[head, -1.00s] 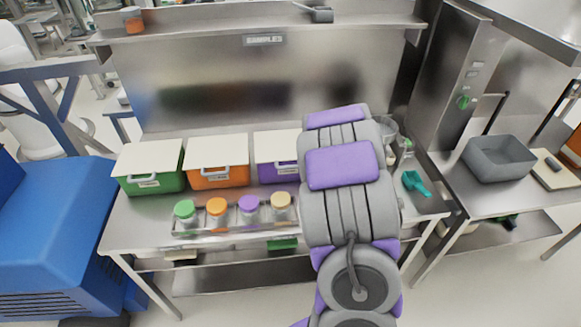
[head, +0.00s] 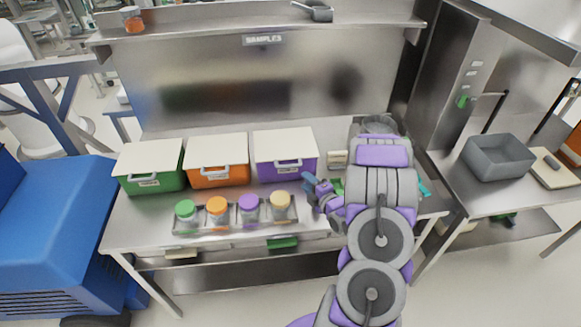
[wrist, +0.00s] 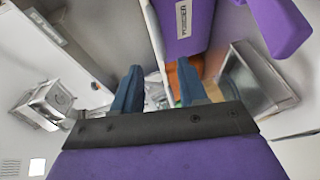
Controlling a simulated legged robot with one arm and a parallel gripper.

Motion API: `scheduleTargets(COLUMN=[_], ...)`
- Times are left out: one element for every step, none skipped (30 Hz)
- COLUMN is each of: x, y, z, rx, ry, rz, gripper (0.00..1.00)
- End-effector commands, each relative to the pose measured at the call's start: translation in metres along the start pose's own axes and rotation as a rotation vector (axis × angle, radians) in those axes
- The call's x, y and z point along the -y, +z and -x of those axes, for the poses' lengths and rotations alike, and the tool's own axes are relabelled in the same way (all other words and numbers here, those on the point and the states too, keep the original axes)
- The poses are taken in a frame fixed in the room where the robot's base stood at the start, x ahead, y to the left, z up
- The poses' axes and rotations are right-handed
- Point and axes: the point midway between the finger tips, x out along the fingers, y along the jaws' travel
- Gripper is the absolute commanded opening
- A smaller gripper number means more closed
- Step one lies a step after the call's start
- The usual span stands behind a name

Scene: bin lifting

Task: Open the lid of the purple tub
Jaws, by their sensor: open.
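The purple tub (head: 285,173) stands on the steel bench, rightmost in a row of three tubs. Its flat cream lid (head: 284,143) lies closed on top, and a pale handle (head: 288,164) shows on its front. My gripper (head: 314,182) is in front of the tub's right front corner, low over the bench and apart from it. In the wrist view, the two blue fingers of my gripper (wrist: 158,75) are spread with nothing held between them. The tub's labelled purple face (wrist: 186,22) shows at the top there; the handle is not clear in that view.
A green tub (head: 152,183) and an orange tub (head: 215,175) stand to the left. A rack of jars with green, orange, purple and tan lids (head: 231,226) sits in front of the tubs. A grey bin (head: 497,158) stands on the right bench. My arm covers the bench's right part.

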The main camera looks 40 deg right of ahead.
Motion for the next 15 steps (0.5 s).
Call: scheduleTargets(x=[0.000, 0.000, -0.001, -0.001, -0.001, 0.000, 0.000, 0.001, 0.000, 0.000, 0.000, 0.001, 0.001, 0.000, 0.000], y=[-0.001, -0.001, -0.001, -0.001, -0.001, -0.001, -0.002, -0.001, -0.001, -0.001, -0.002, -0.001, -0.002, -0.001, -0.001], z=[-0.010, -0.017, -0.025, -0.031, -0.037, -0.044, -0.050, -0.056, -0.064, -0.070, -0.075, -0.082, -0.087, -0.092, -0.098], rx=[-0.002, -0.002, -0.003, -0.003, -0.002, -0.002, -0.003, -0.002, -0.002, -0.002, -0.003, -0.002, -0.001, -0.001, 0.000], ry=[0.001, 0.001, 0.002, 0.003, 0.004, 0.001, -0.001, -0.001, 0.001, 0.002, 0.001, 0.000, -0.001, -0.001, 0.000], rz=[0.000, 0.001, 0.003, 0.003, 0.002, 0.001, 0.001, 0.001, 0.001, 0.002, 0.002, 0.001, 0.001, 0.002, 0.004], gripper=[0.42, 0.42, 0.42, 0.42, 0.42, 0.42, 0.42, 0.42, 0.42, 0.42, 0.42, 0.42, 0.42, 0.42, 0.42])
